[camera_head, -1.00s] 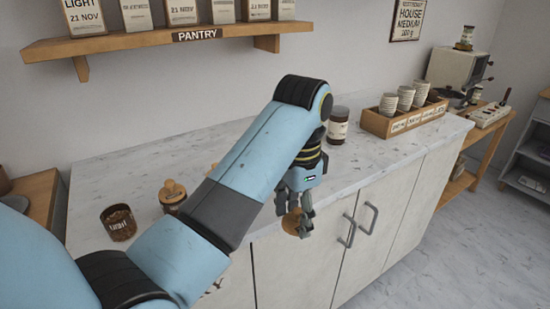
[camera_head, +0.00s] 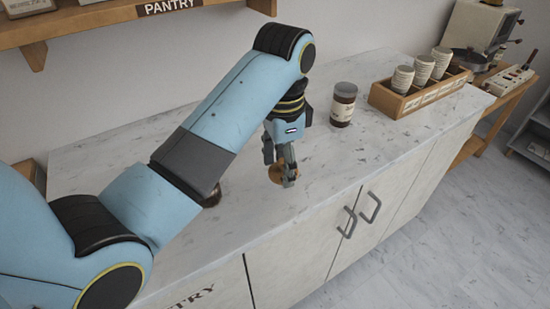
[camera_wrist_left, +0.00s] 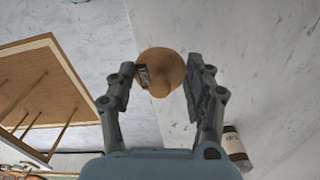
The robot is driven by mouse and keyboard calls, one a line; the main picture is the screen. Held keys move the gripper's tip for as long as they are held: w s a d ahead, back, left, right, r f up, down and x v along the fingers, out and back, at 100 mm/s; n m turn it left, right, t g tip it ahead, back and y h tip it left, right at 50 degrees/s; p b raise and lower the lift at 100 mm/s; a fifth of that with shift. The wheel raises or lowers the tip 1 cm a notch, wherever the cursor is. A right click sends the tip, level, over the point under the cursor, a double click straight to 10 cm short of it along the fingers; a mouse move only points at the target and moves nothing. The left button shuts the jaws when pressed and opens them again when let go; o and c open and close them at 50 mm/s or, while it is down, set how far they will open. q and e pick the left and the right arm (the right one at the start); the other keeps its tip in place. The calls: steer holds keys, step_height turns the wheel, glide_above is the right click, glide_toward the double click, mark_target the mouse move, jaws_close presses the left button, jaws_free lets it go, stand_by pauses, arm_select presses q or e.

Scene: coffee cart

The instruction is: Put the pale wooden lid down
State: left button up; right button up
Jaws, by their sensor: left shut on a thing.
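The pale wooden lid (camera_head: 275,173) is a round, light-brown disc. My left gripper (camera_head: 283,174) is shut on it, over the counter top (camera_head: 330,165) near its front edge in the head view. In the left wrist view the lid (camera_wrist_left: 163,70) sits between the two fingertips of the left gripper (camera_wrist_left: 167,76). I cannot tell whether the lid touches the counter or is held just above it. My right gripper is not in view.
A brown jar with a pale label (camera_head: 343,105) stands behind and right of the gripper. A wooden box (camera_head: 412,100) with stacked cups is farther right. Another dark jar (camera_head: 212,197) is mostly hidden by my left arm. Clear counter lies right of the lid.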

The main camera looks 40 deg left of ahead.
arm_select(q)
steer(key=w+a+f, duration=0.1)
steer(key=a, duration=0.1)
steer(key=w+a+f, duration=0.3)
steer(key=w, duration=0.1)
steer(key=shift+w+a+f, duration=0.25)
steer(key=shift+a+f, duration=0.05)
steer(key=shift+a, duration=0.1)
steer(key=shift+w+a+f, duration=0.6)
steer(key=shift+w+f, duration=0.05)
steer(key=shift+f, duration=0.2)
step_height(320, 180, down, 3)
steer(key=shift+r, duration=0.2)
steer(key=shift+f, duration=0.5)
steer(key=shift+s, duration=0.1)
steer(key=o, duration=0.9)
steer(key=shift+f, duration=0.1)
steer(key=shift+o, duration=0.2)
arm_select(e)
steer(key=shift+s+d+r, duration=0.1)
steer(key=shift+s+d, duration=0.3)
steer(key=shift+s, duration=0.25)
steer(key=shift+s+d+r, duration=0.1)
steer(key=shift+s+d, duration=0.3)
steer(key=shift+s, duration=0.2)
